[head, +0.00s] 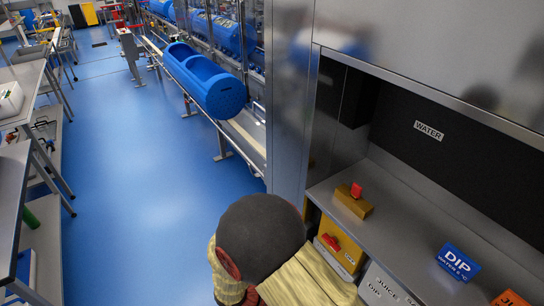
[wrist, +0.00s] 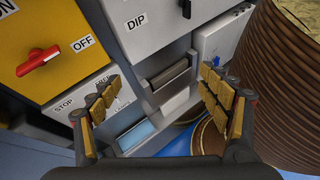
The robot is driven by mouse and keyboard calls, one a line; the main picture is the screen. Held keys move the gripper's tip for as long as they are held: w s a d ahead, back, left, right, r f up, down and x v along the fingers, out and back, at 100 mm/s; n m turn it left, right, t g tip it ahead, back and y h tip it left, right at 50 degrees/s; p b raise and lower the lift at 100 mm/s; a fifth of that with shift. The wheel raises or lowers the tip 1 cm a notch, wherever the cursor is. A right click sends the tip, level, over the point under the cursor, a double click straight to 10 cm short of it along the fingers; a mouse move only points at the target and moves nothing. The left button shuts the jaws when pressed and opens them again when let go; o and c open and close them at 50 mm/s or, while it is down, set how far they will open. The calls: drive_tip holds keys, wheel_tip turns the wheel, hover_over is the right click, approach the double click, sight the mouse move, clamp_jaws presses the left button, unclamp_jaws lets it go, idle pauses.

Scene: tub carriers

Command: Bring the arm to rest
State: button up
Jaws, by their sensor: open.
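My gripper (wrist: 160,88) is in the wrist view, its two padded fingers spread apart with nothing between them. Beyond the fingers is the front of a control panel (wrist: 152,45) marked DIP, with a dark slot (wrist: 168,74) between the fingertips. I cannot tell whether the fingers touch the panel. In the head view my arm (head: 262,235), dark on top with a beige cover, is at the bottom middle, in front of the cabinet. My gripper is hidden there.
A red switch (wrist: 43,58) sits on a yellow box at left. A brown ribbed hose or drum (wrist: 290,80) is close at right. A steel cabinet (head: 400,200) marked WATER stands at right. A blue tub (head: 206,80) is on a conveyor. Blue floor (head: 140,180) is clear between benches.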

drive_tip(key=s+a+r+m+g+y+b, duration=0.15)
drive_tip(key=s+r+m+y+b, duration=0.25)
drive_tip(key=r+m+y, duration=0.7)
drive_tip(key=s+d+r+m+t+y+b, duration=0.1)
drive_tip(key=d+r+m+t+b, duration=0.2)
drive_tip(key=r, duration=0.9)
drive_tip(key=d+m+t, duration=0.3)
drive_tip(key=d, duration=0.1)
drive_tip(key=shift+d, duration=0.2)
